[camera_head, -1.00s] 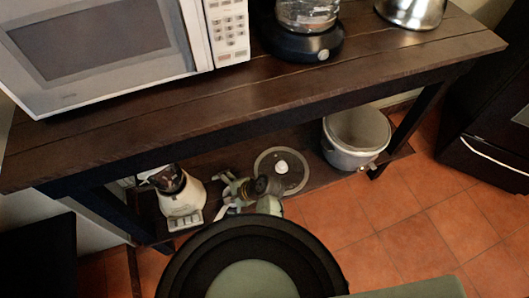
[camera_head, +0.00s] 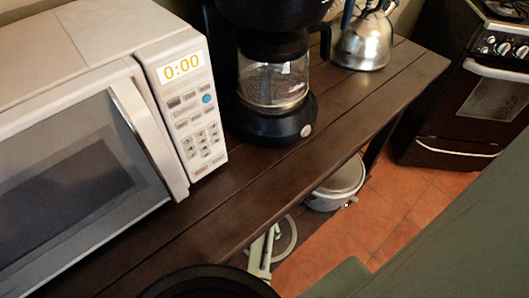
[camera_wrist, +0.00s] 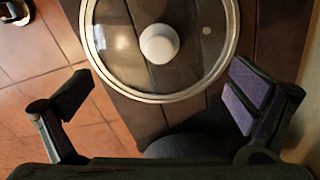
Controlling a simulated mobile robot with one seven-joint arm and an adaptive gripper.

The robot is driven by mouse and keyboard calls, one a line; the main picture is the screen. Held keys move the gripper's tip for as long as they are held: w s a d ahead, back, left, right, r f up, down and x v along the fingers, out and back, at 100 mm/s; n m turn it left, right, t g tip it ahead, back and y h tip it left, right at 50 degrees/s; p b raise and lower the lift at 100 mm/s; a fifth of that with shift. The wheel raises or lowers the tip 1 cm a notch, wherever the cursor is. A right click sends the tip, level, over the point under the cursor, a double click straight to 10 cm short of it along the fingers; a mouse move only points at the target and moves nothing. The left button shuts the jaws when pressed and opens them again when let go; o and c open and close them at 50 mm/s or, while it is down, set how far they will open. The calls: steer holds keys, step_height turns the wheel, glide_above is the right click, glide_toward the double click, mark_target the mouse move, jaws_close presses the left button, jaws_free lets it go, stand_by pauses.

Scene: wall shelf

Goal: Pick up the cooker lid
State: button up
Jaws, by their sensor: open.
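The cooker lid is a round glass lid (camera_wrist: 191,62) with a pale metal rim and a white knob, lying on the dark wooden lower shelf in the wrist view. In the head view only part of the lid (camera_head: 285,240) shows past the edge of the upper board. My gripper (camera_wrist: 165,98) is open and empty, with its two fingers spread to either side of the lid's near rim. The knob lies ahead of the fingertips, between their lines. In the head view part of my gripper (camera_head: 262,252) shows beside the lid, and the upper board hides the rest.
The cooker pot (camera_head: 322,201) stands on the lower shelf to the right of the lid. The upper board (camera_head: 237,195) overhangs the lid and carries a microwave (camera_head: 85,140), a coffee maker (camera_head: 270,95) and a kettle (camera_head: 364,42). Tiled floor (camera_wrist: 32,50) is open beside the shelf.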

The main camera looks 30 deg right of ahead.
steer(key=shift+a+f, duration=0.1)
steer(key=shift+f, duration=3.4)
steer(key=shift+c, duration=0.6)
